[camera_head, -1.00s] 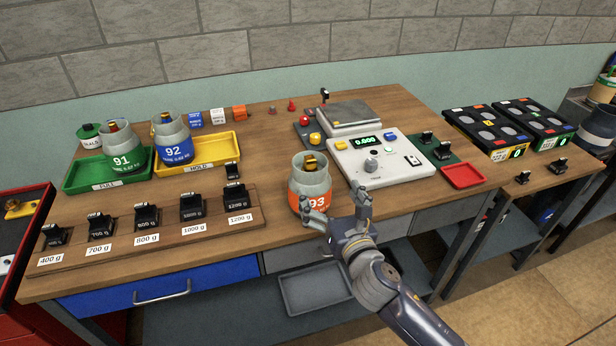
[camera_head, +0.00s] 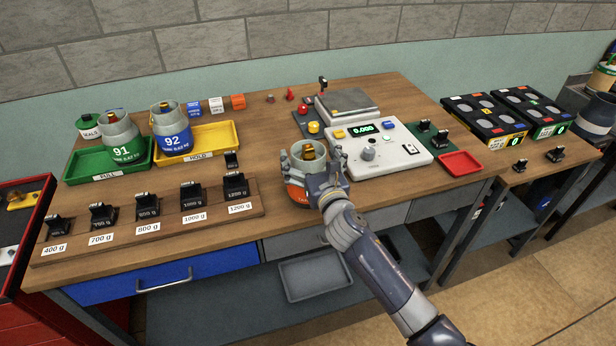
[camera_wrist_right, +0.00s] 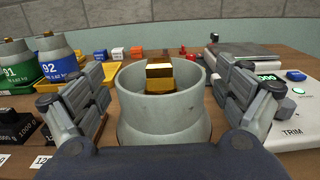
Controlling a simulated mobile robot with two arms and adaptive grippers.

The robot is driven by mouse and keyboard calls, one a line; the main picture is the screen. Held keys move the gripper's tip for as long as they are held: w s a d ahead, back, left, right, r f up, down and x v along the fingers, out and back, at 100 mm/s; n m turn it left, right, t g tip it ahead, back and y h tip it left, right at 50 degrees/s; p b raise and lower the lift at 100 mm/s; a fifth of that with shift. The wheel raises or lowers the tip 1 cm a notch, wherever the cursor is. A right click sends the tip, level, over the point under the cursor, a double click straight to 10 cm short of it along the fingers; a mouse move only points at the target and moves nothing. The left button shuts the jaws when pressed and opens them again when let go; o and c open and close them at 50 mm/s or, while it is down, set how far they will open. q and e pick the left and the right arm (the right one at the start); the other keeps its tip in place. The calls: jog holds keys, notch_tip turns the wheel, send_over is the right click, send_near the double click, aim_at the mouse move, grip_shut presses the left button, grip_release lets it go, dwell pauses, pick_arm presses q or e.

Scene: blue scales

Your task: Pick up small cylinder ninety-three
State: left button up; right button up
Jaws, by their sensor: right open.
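Small cylinder ninety-three (camera_head: 299,193) stands upright on the wooden table, left of the scale; its orange lower band is mostly hidden by my arm. In the right wrist view its grey collar (camera_wrist_right: 163,115) fills the middle, with a brass valve inside. My right gripper (camera_head: 312,160) is open at the cylinder. In the right wrist view its fingers (camera_wrist_right: 163,90) stand on either side of the collar, with a gap visible at the left; contact cannot be told. My left gripper is not in view.
The white scale (camera_head: 378,152) reading 0.000 sits close right of the cylinder. Cylinder 91 (camera_head: 122,140) is in the green tray and cylinder 92 (camera_head: 172,135) in the yellow tray. A rack of black weights (camera_head: 148,207) lies at front left.

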jog(key=shift+w+a, duration=0.15)
jog(key=shift+w, duration=0.35)
jog(key=shift+c, duration=0.9)
jog(key=c, duration=1.8)
jog(key=shift+r, duration=0.2)
jog(key=shift+c, duration=1.1)
